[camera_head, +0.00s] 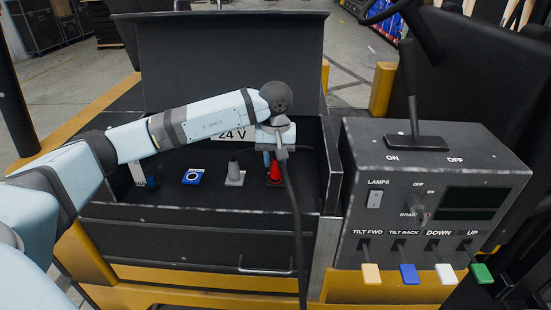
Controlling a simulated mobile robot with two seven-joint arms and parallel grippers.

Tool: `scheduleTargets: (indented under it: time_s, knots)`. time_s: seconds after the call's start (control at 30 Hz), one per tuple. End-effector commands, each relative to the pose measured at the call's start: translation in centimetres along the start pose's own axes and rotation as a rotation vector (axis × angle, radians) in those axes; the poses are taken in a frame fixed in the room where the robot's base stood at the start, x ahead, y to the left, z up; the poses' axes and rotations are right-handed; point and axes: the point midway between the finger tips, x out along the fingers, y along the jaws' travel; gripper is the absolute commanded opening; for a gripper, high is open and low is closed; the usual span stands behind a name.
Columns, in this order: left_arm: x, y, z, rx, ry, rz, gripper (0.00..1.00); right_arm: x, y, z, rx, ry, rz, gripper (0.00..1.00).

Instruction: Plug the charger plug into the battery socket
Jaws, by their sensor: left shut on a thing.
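My left gripper (272,152) reaches in from the left over the open battery compartment (215,202) and points down. It is shut on the charger plug, which is mostly hidden by the fingers. A black cable (294,215) runs from it down over the compartment's front edge. A red cone-shaped part (275,174) on a dark base shows directly below the fingers; I cannot tell whether the plug touches it. My right gripper is not in view.
A grey cone-shaped part (235,174) stands between the blue fitting and the red part. A dark blue part (152,183) is at the left. A "24 V" label (232,135) is behind my arm. The raised lid (225,60) stands behind; a control console (435,190) bounds the right.

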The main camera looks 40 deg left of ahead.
Motion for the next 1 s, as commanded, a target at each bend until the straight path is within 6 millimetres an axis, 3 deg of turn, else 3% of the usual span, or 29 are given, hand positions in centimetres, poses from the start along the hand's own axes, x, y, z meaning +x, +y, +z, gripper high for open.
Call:
scheduleTargets:
  time_s: [1.0]
  knots:
    - [0.44, 0.01, -0.01, 0.0, 0.0, 0.0, 0.06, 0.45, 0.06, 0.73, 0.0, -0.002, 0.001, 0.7]
